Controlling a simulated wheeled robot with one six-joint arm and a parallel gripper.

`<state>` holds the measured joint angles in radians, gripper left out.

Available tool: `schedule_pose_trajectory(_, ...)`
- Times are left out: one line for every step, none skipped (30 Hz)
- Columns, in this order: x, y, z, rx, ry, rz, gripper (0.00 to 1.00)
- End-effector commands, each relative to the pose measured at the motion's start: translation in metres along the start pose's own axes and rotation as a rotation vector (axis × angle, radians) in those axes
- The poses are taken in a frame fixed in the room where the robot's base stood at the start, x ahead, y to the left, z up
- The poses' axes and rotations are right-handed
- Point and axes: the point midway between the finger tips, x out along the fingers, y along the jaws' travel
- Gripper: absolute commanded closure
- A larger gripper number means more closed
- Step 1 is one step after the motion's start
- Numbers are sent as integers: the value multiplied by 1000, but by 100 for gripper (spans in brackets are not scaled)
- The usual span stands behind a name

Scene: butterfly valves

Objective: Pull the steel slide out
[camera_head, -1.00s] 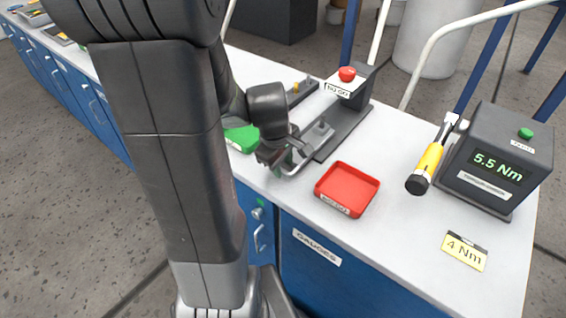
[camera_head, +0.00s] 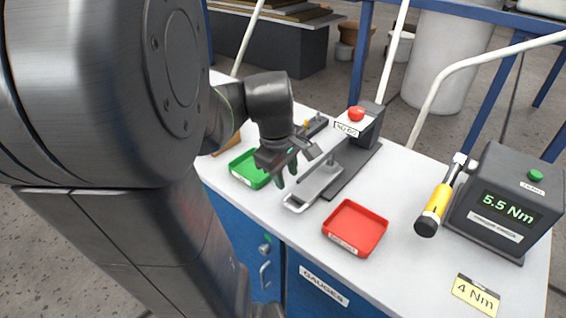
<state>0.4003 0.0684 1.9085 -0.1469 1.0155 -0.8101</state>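The steel slide (camera_head: 318,183) is a flat light-grey plate with a loop handle at its near left end. It lies low along the dark rail base of the test fixture (camera_head: 366,155), and its handle end sticks out past the front of that base. My gripper (camera_head: 296,168) hangs just above and behind the handle, with its fingers spread apart and nothing seen between them. The fingers hide part of the slide, and I cannot tell whether they touch it.
A green tray (camera_head: 247,170) is left of my gripper and a red tray (camera_head: 355,230) right of the slide. A red button (camera_head: 356,113) tops the fixture. A yellow-handled wrench (camera_head: 436,205) leans by a 5.5 Nm display box (camera_head: 505,205).

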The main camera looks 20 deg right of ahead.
Motion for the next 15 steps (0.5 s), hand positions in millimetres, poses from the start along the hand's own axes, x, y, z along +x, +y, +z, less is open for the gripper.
schedule_pose_trajectory(-8, 0, -1, -1, 2, 2, 67)
schedule_pose_trajectory(-11, 0, -1, 0, 2, 2, 67)
schedule_pose_trajectory(-15, 0, -1, 0, 2, 2, 67)
schedule_pose_trajectory(-17, 0, 0, 0, 2, 2, 67)
schedule_pose_trajectory(-19, 0, 0, 0, 1, 1, 67)
schedule_pose_trajectory(-21, 0, 0, 0, 0, 0, 67)
schedule_pose_trajectory(-21, 0, 0, 0, 0, -1, 67)
schedule_pose_trajectory(-22, 0, 0, 0, -1, -1, 67)
schedule_pose_trajectory(-22, 0, 0, 0, -1, -1, 67)
schedule_pose_trajectory(-23, 0, 0, 0, -1, -1, 67)
schedule_pose_trajectory(-23, 0, 0, 0, -1, -1, 67)
schedule_pose_trajectory(-22, 0, 0, 0, -1, -1, 67)
schedule_pose_trajectory(-22, 0, 0, 0, -1, -1, 67)
schedule_pose_trajectory(-22, 0, 0, 0, -1, -1, 67)
schedule_pose_trajectory(-22, 0, 0, 0, -1, -1, 67)
